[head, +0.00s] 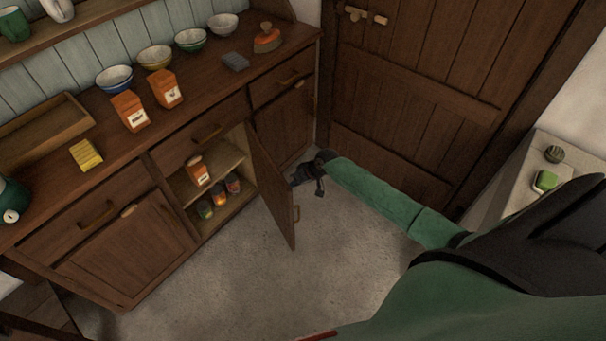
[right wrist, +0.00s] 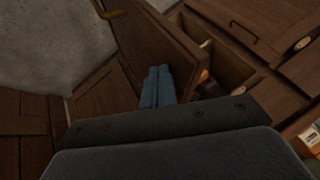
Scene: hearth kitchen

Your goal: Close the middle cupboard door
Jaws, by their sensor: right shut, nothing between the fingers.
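The middle cupboard door (head: 271,187) stands wide open, swung out from the right side of its opening in the dresser. Its handle (head: 296,213) is near the free edge. The open cupboard (head: 220,205) shows an orange packet (head: 198,171) on the shelf and several jars (head: 218,196) below. My right gripper (head: 298,180) is shut and empty, low beside the outer face of the door. In the right wrist view, its blue fingers (right wrist: 157,87) are close to the door (right wrist: 155,45); I cannot tell whether they touch. My left gripper is not in view.
The left cupboard door (head: 130,250) and right cupboard door (head: 285,122) are shut. A plank door (head: 410,95) is behind my right arm. The floor (head: 235,285) in front of the dresser is clear.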

